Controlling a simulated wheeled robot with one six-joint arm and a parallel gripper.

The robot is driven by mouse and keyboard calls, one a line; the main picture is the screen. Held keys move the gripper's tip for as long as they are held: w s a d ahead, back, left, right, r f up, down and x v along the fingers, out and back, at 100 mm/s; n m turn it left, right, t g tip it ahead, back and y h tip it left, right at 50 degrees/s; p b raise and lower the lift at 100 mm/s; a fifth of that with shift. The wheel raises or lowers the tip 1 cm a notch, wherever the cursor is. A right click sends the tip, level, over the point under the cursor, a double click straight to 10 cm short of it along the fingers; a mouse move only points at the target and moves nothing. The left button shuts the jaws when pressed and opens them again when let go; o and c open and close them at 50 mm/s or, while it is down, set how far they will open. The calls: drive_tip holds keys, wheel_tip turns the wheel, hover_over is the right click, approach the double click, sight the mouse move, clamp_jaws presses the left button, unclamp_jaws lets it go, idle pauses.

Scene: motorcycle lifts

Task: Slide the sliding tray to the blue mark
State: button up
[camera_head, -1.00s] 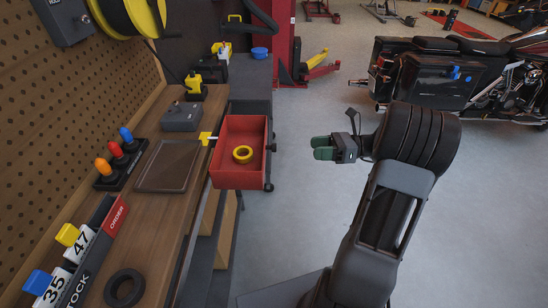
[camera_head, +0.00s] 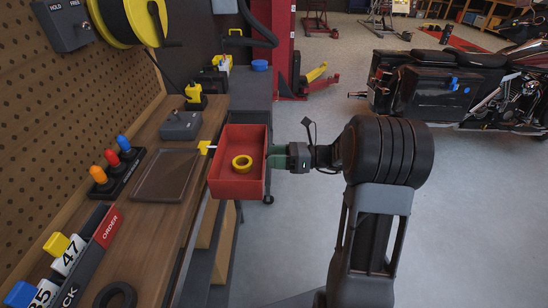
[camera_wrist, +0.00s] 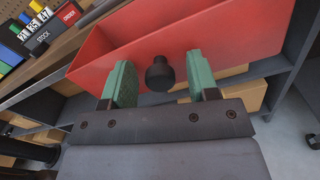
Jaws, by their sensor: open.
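The sliding tray (camera_head: 236,187) is a red open box at the right edge of the wooden workbench, with a yellow ring (camera_head: 242,163) inside. A yellow pointer (camera_head: 206,147) sits at its left side. Its black knob (camera_wrist: 161,76) shows on the near wall in the wrist view. My gripper (camera_head: 276,157) is at the tray's right side. In the wrist view my gripper (camera_wrist: 160,84) is open, with one green finger on each side of the knob and gaps to both. I cannot make out a blue mark on the bench edge.
The bench holds a brown shallow tray (camera_head: 165,176), a panel with orange, red and blue knobs (camera_head: 117,170) and a grey box (camera_head: 181,125). Cardboard boxes (camera_wrist: 233,94) sit on a shelf below.

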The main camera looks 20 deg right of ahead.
drive_tip(key=shift+a, duration=0.15)
clamp_jaws()
idle(0.5)
